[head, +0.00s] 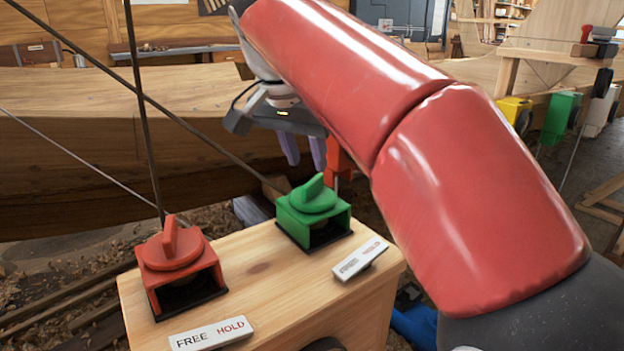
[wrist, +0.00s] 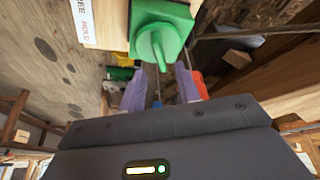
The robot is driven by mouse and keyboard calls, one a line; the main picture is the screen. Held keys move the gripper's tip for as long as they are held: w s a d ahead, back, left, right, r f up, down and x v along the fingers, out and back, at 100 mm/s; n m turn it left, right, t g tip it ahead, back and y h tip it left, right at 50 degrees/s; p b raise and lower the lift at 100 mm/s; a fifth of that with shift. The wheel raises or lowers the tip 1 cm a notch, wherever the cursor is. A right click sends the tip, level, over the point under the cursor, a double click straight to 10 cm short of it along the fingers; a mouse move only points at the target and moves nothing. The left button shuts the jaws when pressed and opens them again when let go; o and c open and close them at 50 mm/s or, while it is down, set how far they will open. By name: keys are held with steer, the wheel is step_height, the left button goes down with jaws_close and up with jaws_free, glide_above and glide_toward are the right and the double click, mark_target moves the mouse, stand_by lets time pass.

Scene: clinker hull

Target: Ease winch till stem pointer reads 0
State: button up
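A green winch housing with a green turn knob (head: 314,196) stands at the back of a wooden box top; the knob also shows at the top of the wrist view (wrist: 158,42). A red winch housing with a red knob (head: 170,246) stands at the left. Each has a plate lettered FREE and HOLD: one by the red winch (head: 212,333), one by the green (head: 360,258). My gripper (head: 304,151) is above and behind the green knob, its purple fingers apart, with nothing seen between them. I cannot make out a stem pointer.
Dark lines rise from the box area across the planked hull (head: 70,150). An orange part (head: 340,156) shows behind my gripper. Yellow (head: 514,112), green (head: 560,118) and white units stand along the bench at the right. My red arm hides much of the centre right.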

mark_target(312, 180)
steer(key=x, duration=0.5)
steer(key=shift+b, duration=0.4)
jaws_close()
